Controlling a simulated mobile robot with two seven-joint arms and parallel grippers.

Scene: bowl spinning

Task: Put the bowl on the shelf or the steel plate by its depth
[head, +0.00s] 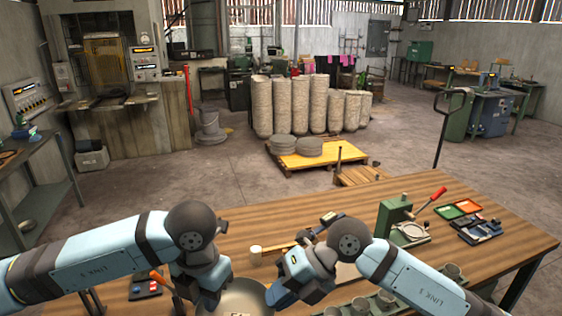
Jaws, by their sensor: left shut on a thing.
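A wide grey metal bowl (245,297) shows at the bottom edge of the head view, over the near side of the wooden table; its lower part is cut off by the frame. A small pale patch lies inside it. My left gripper (208,298) is at the bowl's left rim, shut on it; the fingertips are mostly hidden. My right gripper (278,294) is at the bowl's right side; its fingers are hidden, so I cannot tell whether it touches the rim. A green-framed shelf unit (42,163) stands at the far left. I cannot make out a steel plate.
The wooden table (330,215) holds a mallet (275,247), a green tool with a red handle (395,216), small trays (460,209) and several grey cups (384,300) at the front right. A yellow pallet (318,160) stands beyond on open floor.

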